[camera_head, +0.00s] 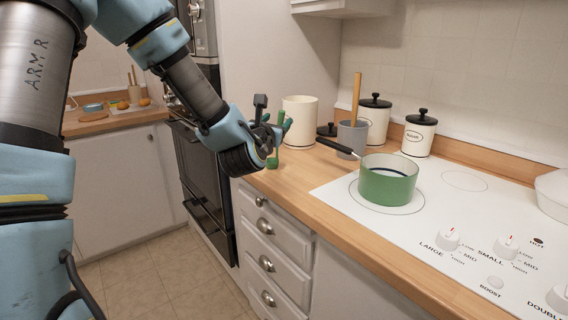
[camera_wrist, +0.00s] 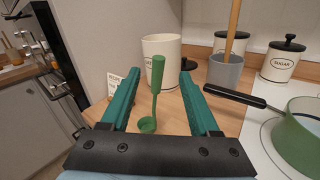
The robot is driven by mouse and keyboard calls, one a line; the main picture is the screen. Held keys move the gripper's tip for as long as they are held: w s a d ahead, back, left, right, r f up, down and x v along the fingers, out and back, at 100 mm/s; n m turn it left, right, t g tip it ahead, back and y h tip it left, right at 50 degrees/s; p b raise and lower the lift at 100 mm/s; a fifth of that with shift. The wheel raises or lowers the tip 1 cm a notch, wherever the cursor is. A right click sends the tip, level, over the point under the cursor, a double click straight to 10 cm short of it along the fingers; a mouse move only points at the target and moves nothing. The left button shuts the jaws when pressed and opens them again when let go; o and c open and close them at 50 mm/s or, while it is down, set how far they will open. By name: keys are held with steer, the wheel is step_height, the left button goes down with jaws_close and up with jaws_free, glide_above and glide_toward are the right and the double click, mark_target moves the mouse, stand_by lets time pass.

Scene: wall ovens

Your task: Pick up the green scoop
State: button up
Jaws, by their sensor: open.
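The green scoop (camera_wrist: 157,88) stands roughly upright on the wooden counter in the wrist view, its thick handle up and its small round bowl at the bottom. My gripper (camera_wrist: 160,76) is open, with one teal finger on each side of the scoop's handle as seen from the wrist. Gaps show on both sides, and I cannot tell how far ahead of the fingertips the handle is. In the head view my gripper (camera_head: 280,128) is over the counter's left end, and the scoop's green base (camera_head: 272,162) shows just below it, the rest partly hidden.
A cream canister (camera_head: 300,120) stands right behind the scoop. A grey utensil pot (camera_head: 352,136) and black-lidded canisters (camera_head: 420,135) are to the right. A green saucepan (camera_head: 388,184) sits on the white cooktop (camera_head: 430,215), its black handle reaching towards the scoop. Drawers (camera_head: 270,240) are below the counter.

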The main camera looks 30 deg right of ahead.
mark_target(281, 115)
steer(key=p+x, duration=0.1)
steer(key=x, duration=0.3)
steer(key=shift+w+r, duration=0.1)
steer(key=p+x, duration=0.3)
steer(key=x, duration=0.2)
steer(key=shift+w+r, duration=0.1)
steer(key=shift+r, duration=0.05)
jaws_close()
stand_by(1.1)
